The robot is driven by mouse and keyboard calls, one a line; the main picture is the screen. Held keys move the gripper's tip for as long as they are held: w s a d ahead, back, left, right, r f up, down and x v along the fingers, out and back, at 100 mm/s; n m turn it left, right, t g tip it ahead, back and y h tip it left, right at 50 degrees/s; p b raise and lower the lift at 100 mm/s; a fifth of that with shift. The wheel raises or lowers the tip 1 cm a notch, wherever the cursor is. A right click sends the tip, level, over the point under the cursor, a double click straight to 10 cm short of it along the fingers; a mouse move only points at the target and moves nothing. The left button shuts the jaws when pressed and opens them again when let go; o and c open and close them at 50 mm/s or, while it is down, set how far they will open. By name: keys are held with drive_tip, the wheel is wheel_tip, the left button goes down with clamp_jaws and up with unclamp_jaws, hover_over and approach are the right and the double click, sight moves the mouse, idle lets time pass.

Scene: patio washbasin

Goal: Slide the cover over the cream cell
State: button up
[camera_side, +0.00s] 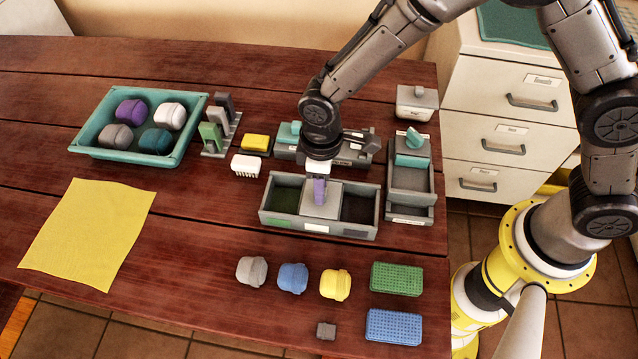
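A long grey box (362,234) with cells in a row stands right of the table's middle. Its front carries a green tag (280,223), a cream-white tag (316,228) and a dark tag (355,233). The grey cover (329,205) lies over the middle cell, behind the cream-white tag. The dark left cell (284,196) and dark right cell (358,207) are uncovered. A purple upright handle (319,192) stands on the cover. My gripper (318,174) points down directly at this handle. The fingers are too small to tell whether they are closed on it.
Behind the box stands a grey unit with a teal handle (289,132); another grey box (410,212) with a teal-handled lid is at right. A teal tray (90,145) with several rounded lumps is at left. Rounded lumps and sponges (394,327) lie in front. A yellow cloth (85,235) lies front left.

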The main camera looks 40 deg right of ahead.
drive_tip(key=shift+o, duration=1.4)
wheel_tip(320, 180, up, 14)
drive_tip(key=shift+f, duration=0.1)
